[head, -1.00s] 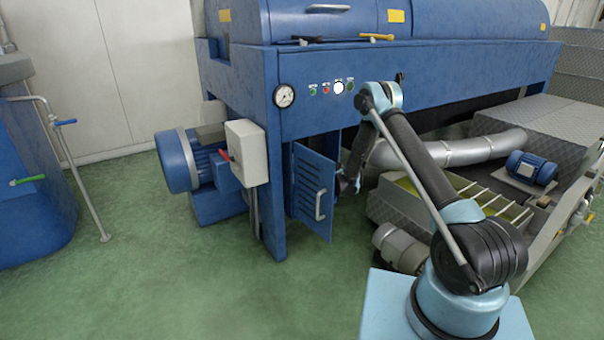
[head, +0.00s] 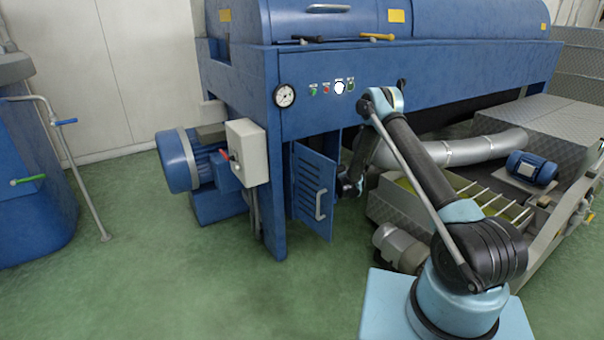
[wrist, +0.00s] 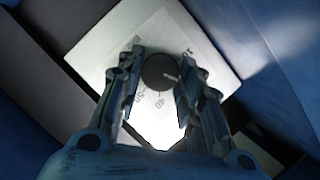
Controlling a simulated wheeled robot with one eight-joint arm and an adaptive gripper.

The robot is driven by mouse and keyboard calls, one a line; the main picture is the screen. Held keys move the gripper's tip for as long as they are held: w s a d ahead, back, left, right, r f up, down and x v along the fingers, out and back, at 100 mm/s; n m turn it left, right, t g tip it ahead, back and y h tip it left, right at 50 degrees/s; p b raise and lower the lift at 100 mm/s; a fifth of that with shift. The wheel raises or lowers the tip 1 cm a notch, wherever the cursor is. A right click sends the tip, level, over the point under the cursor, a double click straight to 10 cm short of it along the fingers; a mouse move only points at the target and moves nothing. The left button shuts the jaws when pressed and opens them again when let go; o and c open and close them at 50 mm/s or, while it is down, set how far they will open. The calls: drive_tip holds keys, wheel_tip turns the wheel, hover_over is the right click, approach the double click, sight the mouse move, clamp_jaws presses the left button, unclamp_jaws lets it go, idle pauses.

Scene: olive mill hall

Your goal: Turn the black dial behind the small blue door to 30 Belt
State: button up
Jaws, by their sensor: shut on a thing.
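The black dial (wrist: 158,73) sits on a pale plate (wrist: 110,60) with printed marks in the wrist view. A white pointer line on the dial points towards the right finger. The small blue door (head: 313,190), slotted and with a grey handle, stands open in the head view. My wrist is just right of the door, at the opening. The dial and my fingertips are hidden in the head view.
Blue walls flank the plate closely in the wrist view. In the head view, a round gauge (head: 284,95) and small buttons are on the blue machine above the door. A grey box (head: 247,152) is left of it. A silver pipe (head: 470,151) lies right of my wrist.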

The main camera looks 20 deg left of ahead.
drive_tip(key=m, duration=0.1)
drive_tip(key=m+y, duration=0.1)
drive_tip(key=m, duration=0.1)
drive_tip(key=shift+w+d+f+m+y, duration=0.15)
drive_tip(key=shift+d+f+m+y, duration=0.15)
drive_tip(key=shift+m+y, duration=0.1)
idle(0.5)
drive_tip(key=o, duration=1.1)
drive_tip(key=shift+c, duration=0.2)
drive_tip(key=shift+a, duration=0.1)
drive_tip(key=f+v, duration=0.1)
drive_tip(key=v, duration=1.1)
drive_tip(key=shift+r, duration=0.4)
drive_tip(key=shift+w, duration=0.15)
